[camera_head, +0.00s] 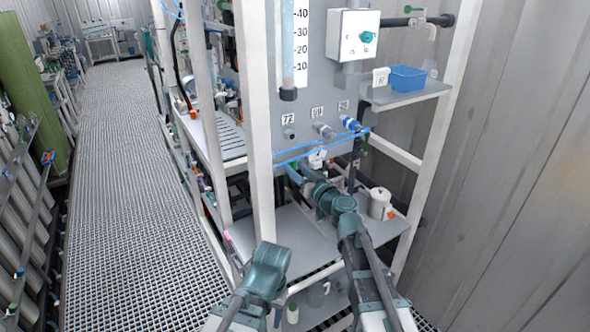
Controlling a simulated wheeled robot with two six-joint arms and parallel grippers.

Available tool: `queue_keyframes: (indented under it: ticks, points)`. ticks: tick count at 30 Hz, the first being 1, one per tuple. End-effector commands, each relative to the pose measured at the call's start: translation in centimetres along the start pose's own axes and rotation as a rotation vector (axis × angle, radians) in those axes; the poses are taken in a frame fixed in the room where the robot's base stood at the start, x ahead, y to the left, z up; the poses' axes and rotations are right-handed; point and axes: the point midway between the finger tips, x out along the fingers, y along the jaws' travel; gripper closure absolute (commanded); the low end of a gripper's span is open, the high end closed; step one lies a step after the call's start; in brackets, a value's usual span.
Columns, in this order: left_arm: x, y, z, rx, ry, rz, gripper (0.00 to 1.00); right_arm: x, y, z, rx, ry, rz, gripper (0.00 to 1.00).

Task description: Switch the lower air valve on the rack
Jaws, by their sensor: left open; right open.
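The grey rack panel (305,95) carries a row of small valves or fittings below numbered labels. One is a grey fitting (290,133) under label 72, one is a grey fitting (323,130) in the middle, and one is blue (352,124) at the right. Which part is the lower air valve cannot be told. My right gripper (296,172) is open at the panel's lower edge, just below the blue tubing (320,146) and a white label (317,158). Contact cannot be told. My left gripper (268,264) is open, lower, in front of the rack's shelf; its fingertips are unclear.
A white box with a green knob (367,37) is on the upper panel. A blue bin (407,78) sits on a side shelf. A white rack post (258,130) stands left of the panel. The grating walkway (130,180) is clear; a corrugated wall (510,160) closes the right.

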Motion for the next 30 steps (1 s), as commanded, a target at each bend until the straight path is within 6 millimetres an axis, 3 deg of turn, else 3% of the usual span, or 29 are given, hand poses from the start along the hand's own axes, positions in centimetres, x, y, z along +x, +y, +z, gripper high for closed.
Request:
queue_keyframes:
  ticks: [3,10,20,30]
  points:
    - [0.00,0.01,0.00,0.000,0.000,0.000,0.50,-0.04,-0.01,0.00,0.000,0.000,0.000,0.57]
    - [0.00,0.01,0.00,0.000,0.000,0.000,0.50,-0.04,0.00,0.00,0.000,0.000,0.000,0.99]
    - [0.01,0.00,0.00,0.000,0.000,0.000,0.50,-0.04,0.01,0.01,0.025,0.000,0.000,1.00]
    - [0.04,0.01,0.00,0.000,0.000,0.000,0.50,-0.05,0.09,0.03,0.238,0.000,0.000,1.00]
